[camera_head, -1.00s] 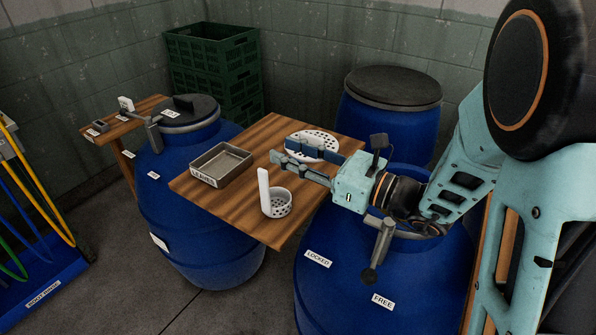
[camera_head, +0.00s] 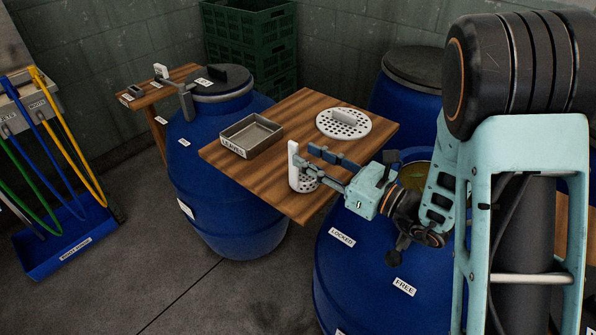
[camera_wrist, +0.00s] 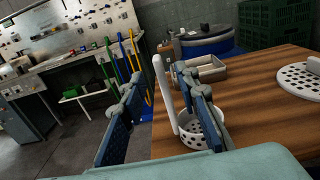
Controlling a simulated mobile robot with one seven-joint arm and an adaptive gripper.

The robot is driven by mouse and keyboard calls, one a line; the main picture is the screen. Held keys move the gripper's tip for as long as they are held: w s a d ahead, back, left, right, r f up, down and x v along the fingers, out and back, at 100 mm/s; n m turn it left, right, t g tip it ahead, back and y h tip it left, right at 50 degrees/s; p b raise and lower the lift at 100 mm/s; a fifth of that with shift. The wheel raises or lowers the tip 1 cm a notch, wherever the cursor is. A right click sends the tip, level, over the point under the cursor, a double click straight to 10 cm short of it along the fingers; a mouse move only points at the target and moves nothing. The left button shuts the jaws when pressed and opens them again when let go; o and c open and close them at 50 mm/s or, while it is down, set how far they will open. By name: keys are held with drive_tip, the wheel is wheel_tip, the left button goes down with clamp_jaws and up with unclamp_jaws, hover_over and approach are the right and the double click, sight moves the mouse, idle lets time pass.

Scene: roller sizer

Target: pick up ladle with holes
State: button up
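The ladle with holes (camera_head: 293,160) is a white perforated cup with a tall flat upright handle. It stands on the wooden table (camera_head: 272,185) near its front left edge. My gripper (camera_head: 308,160) is open and empty beside it, with the fingers pointing at the handle. In the wrist view, the ladle's handle (camera_wrist: 162,95) shows between the two blue-padded fingers, and the cup (camera_wrist: 190,135) is partly hidden behind the right finger. I cannot tell whether any finger touches the ladle.
A grey labelled tray (camera_head: 233,147) and a white perforated disc (camera_head: 355,128) with a block handle lie on the same table. Blue barrels (camera_head: 225,200) stand around it. Green crates (camera_head: 250,30) are stacked behind. Open floor lies to the left.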

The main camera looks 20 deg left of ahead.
sight(298, 151)
drive_tip(key=x, duration=0.5)
drive_tip(key=shift+a, duration=0.15)
drive_tip(key=shift+c, duration=0.4)
clamp_jaws()
